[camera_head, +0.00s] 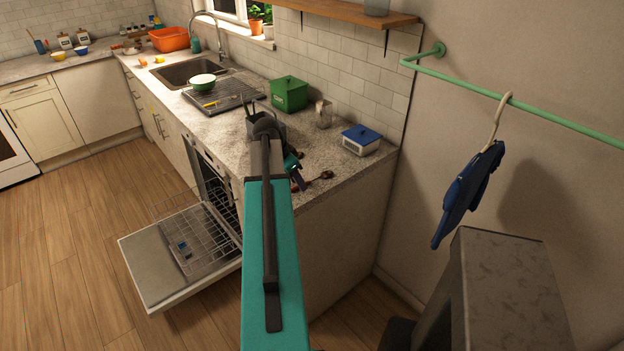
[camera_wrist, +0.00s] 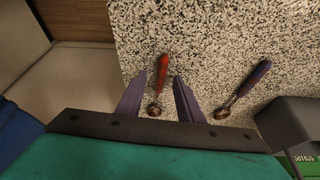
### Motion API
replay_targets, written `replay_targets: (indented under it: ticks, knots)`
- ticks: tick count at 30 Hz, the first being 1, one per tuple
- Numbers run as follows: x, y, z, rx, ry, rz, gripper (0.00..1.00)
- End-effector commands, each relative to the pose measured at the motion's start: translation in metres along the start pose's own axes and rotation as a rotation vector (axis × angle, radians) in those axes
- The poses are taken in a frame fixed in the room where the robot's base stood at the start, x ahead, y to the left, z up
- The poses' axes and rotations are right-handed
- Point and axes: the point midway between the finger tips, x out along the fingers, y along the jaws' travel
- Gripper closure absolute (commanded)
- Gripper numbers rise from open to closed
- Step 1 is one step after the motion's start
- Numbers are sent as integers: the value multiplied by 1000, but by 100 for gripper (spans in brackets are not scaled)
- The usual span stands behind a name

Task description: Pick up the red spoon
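The red spoon (camera_wrist: 162,78) lies on the speckled counter in the wrist view, its red handle pointing away and its metal bowl nearer my wrist. My gripper (camera_wrist: 170,76) is open, with its two purple-grey fingers apart. The spoon appears between the fingers in the picture, nearer the left one; I cannot tell how high the fingers are above it. In the head view my gripper is over the counter's near end, with my arm hiding part of it. A small dark-red spoon shape (camera_head: 325,176) shows there beside it.
A spoon with a purple-blue handle (camera_wrist: 247,86) lies to the right. A blue-lidded container (camera_head: 361,140), a glass jar (camera_head: 324,114) and a green box (camera_head: 289,94) stand on the counter. The dishwasher door (camera_head: 150,262) hangs open below. The counter's edge is close by.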

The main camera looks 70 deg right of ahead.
Motion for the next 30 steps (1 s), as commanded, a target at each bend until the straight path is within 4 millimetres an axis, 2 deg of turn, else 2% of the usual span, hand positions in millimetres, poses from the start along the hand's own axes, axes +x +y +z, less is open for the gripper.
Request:
replay_targets:
  ticks: [6,21,27,30]
  knots:
    - [7,0,0,0,0,0,66]
    - [7,0,0,0,0,0,66]
    - [7,0,0,0,0,0,100]
    - [7,0,0,0,0,0,100]
